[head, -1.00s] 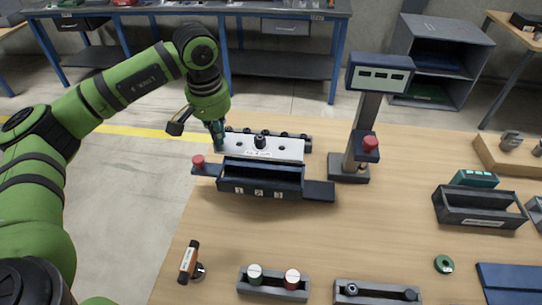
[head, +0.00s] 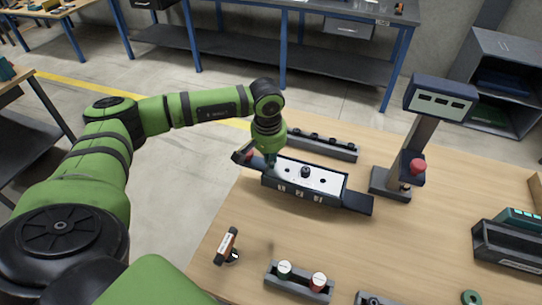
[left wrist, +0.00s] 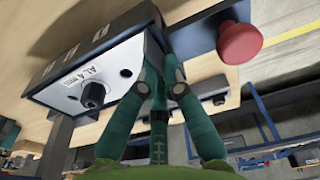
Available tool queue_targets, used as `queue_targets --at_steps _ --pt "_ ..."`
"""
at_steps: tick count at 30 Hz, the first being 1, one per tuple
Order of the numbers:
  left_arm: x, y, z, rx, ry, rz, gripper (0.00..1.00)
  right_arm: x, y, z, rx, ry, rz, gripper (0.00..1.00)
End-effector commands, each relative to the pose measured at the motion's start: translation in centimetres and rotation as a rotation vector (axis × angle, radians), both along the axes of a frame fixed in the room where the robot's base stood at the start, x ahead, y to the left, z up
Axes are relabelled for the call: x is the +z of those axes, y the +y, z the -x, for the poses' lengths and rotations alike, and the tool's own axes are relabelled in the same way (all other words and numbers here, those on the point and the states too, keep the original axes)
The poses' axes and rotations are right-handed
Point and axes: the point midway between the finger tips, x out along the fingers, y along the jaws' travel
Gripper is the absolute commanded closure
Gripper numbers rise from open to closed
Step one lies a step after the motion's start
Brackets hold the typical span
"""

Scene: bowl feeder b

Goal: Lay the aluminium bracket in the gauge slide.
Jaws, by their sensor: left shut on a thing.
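The aluminium bracket (head: 325,183) is a pale flat plate with a black knob in its middle and small dark holes. Its "AL 4" label shows on the plate in the left wrist view (left wrist: 72,93). The plate lies level over the open top of the gauge slide (head: 301,196), a dark box with numbered front labels, lined up with its length. I cannot tell whether it rests inside or is held just above. My left gripper (head: 271,160) is shut on the bracket's left end; its teal fingers also show in the wrist view (left wrist: 161,88). My right gripper is out of view.
A dark rail with black pegs (head: 322,146) lies behind the slide. A gauge post with a display (head: 440,97) and red button (head: 418,166) stands to the right. The slide's red knob (left wrist: 240,43) is close to my fingers. A small tray of capped parts (head: 298,283) sits in front.

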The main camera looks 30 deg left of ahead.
Motion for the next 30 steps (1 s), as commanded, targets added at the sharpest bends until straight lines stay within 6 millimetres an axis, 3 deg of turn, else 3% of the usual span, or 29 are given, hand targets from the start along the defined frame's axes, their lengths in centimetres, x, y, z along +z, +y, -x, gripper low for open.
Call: queue_targets --at_steps 5,7,8,22,30 --pt "-0.3 0.0 0.0 0.001 -0.002 0.001 1.00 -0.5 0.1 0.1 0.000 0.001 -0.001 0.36" --pt "-0.3 0.0 0.0 0.001 0.000 0.000 0.76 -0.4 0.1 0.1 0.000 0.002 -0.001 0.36" --pt "-0.3 0.0 0.0 0.001 0.000 0.000 0.68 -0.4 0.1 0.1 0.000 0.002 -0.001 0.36" --pt "0.5 0.0 0.0 0.001 -0.003 0.000 0.68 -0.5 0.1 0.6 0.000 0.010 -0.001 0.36" --pt "5.9 -0.1 0.5 0.000 -0.008 0.000 0.68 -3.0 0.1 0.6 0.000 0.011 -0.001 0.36"
